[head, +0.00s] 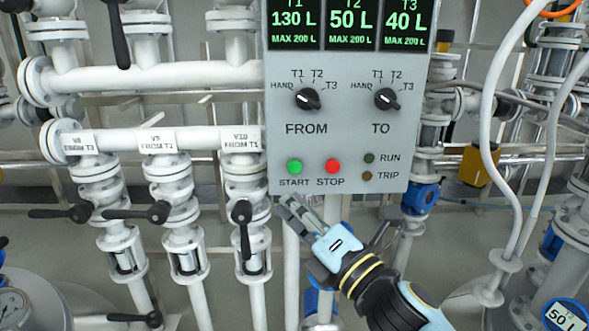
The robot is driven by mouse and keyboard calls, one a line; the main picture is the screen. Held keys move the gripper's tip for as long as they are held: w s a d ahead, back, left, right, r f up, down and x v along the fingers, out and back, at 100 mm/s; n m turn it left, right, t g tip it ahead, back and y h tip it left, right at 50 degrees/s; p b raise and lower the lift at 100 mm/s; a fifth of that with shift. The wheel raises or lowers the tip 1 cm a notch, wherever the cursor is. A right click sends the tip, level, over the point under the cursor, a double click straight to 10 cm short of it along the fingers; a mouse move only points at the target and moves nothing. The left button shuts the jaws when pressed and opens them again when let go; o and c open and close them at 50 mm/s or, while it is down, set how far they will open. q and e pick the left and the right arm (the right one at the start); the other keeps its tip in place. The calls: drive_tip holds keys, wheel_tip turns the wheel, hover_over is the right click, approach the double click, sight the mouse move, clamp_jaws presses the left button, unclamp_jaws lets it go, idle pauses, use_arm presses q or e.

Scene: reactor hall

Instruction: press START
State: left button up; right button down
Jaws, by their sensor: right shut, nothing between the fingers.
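The green START button (294,167) is at the lower left of the grey control panel (345,135) in the head view, with its label below it. The red STOP button (333,167) is just right of it. My right gripper (287,205) comes in from the lower right. Its fingers are shut and empty, with the tips just below the START label and the panel's lower edge in the picture. Whether they touch the panel cannot be told, but they do not cover the button. My left gripper is not in view.
The FROM knob (307,99) and TO knob (386,99) are above the buttons. The RUN lamp (369,158) and TRIP lamp (367,175) look dark. Displays read T1 130 L, T2 50 L, T3 40 L. Valve pipes (245,190) stand left; a white hose (490,120) hangs right.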

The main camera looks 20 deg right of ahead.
drive_tip(key=shift+w+d+b, duration=0.25)
drive_tip(key=shift+w+d, duration=0.15)
drive_tip(key=shift+w, duration=0.95)
drive_tip(key=shift+w+d+b, duration=0.25)
drive_tip(key=shift+w+d, duration=0.1)
drive_tip(key=shift+w, duration=0.95)
drive_tip(key=shift+w+d+b, duration=0.25)
drive_tip(key=shift+w+d, duration=0.15)
drive_tip(key=shift+w, duration=0.95)
drive_tip(key=shift+w, duration=0.1)
drive_tip(key=shift+w+d, duration=0.1)
drive_tip(key=shift+w, duration=0.2)
drive_tip(key=shift+w+d, duration=0.15)
drive_tip(key=shift+w, duration=0.35)
drive_tip(key=shift+s, duration=0.15)
drive_tip(key=shift+s+a, duration=0.25)
drive_tip(key=shift+s, duration=0.55)
drive_tip(key=shift+s, duration=0.1)
drive_tip(key=shift+s+a+p, duration=0.2)
drive_tip(key=shift+s+a, duration=0.05)
drive_tip(key=shift+s, duration=0.5)
drive_tip(key=shift+s+a+p, duration=0.2)
drive_tip(key=shift+s+p, duration=0.05)
drive_tip(key=shift+s, duration=0.55)
drive_tip(key=shift+s+a+p, duration=0.2)
drive_tip(key=shift+s+a, duration=0.05)
drive_tip(key=shift+s, duration=0.5)
